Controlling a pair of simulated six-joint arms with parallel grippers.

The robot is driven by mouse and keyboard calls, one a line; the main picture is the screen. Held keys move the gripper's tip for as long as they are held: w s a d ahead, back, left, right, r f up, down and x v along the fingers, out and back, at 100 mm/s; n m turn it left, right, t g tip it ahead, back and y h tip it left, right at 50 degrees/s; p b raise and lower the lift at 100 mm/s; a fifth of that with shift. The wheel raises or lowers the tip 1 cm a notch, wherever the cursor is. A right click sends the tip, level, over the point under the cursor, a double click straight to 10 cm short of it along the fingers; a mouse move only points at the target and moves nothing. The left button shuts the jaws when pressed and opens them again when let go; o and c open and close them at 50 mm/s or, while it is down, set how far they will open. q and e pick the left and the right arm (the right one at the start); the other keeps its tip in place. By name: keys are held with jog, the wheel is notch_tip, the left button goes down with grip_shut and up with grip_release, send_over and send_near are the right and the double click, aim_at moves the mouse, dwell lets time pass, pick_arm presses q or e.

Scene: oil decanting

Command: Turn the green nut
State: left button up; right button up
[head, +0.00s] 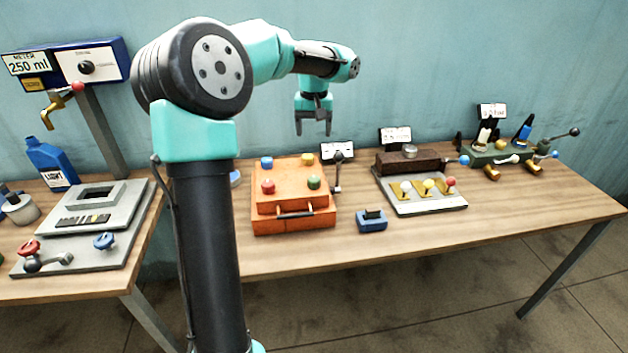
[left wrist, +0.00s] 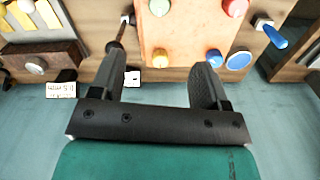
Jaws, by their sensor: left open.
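The green nut (head: 314,183) sits on top of the orange box (head: 293,224), at its right side in the head view. A red nut (head: 268,187), a blue nut (head: 267,162) and a yellow nut (head: 307,159) are on the same box. My left gripper (head: 314,131) is open and empty, pointing down in the air above and behind the box. It also shows in the left wrist view (left wrist: 160,78), apart from every nut. My right gripper is not in view.
A lever (head: 337,172) stands right beside the box. A small blue block (head: 372,220) lies in front, and a grey plate with several coloured knobs (head: 430,205) is further right. The wall is close behind the table. Bare table (head: 480,235) lies front right.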

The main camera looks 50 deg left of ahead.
aim_at(314, 179)
pick_arm(q)
notch_tip(314, 179, down, 17)
jog(key=shift+f, duration=0.2)
dwell(0.5)
jog(key=c, duration=0.9)
